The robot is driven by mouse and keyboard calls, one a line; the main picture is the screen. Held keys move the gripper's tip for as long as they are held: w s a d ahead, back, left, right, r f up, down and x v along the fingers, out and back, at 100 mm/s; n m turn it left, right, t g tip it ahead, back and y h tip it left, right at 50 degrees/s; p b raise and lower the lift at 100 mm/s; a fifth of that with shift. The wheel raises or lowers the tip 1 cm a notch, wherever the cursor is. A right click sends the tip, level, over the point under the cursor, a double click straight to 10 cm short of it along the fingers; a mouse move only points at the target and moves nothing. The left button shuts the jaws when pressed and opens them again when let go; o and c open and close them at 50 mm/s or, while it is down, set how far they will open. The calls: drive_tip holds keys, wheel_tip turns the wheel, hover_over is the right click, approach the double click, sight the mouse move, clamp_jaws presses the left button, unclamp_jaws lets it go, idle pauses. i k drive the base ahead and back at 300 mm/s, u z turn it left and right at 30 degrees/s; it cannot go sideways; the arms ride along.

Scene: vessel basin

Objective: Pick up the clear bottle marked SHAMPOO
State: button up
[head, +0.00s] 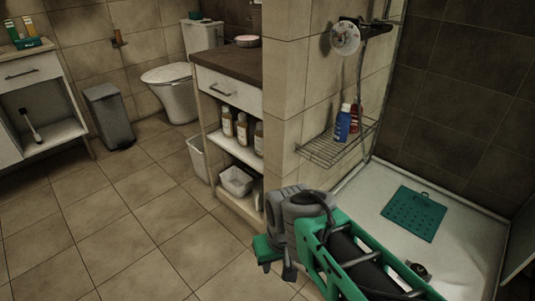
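No bottle label is legible from here, so I cannot tell which one is marked SHAMPOO. Several similar pale amber bottles with light labels stand upright on the upper open shelf of the vanity: a left one (227,122), a middle one (242,129) and a right one (259,138), partly hidden by the tiled wall edge. A blue bottle (342,126) and a red bottle (355,117) stand on the wire shower shelf (330,150). My gripper (277,262) hangs low in front of the tiled wall, apart from all bottles. Its finger gap is unclear.
The tiled partition (300,95) separates the vanity (230,90) from the shower tray (450,250), which has a green mat (413,213). White bins (236,181) sit low in the vanity. A grey bin (108,115) and toilet (170,90) stand behind. Floor at left is clear.

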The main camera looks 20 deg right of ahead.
sight(259, 138)
drive_tip(key=u, duration=1.05)
drive_tip(key=i, duration=1.9)
drive_tip(key=z, duration=0.45)
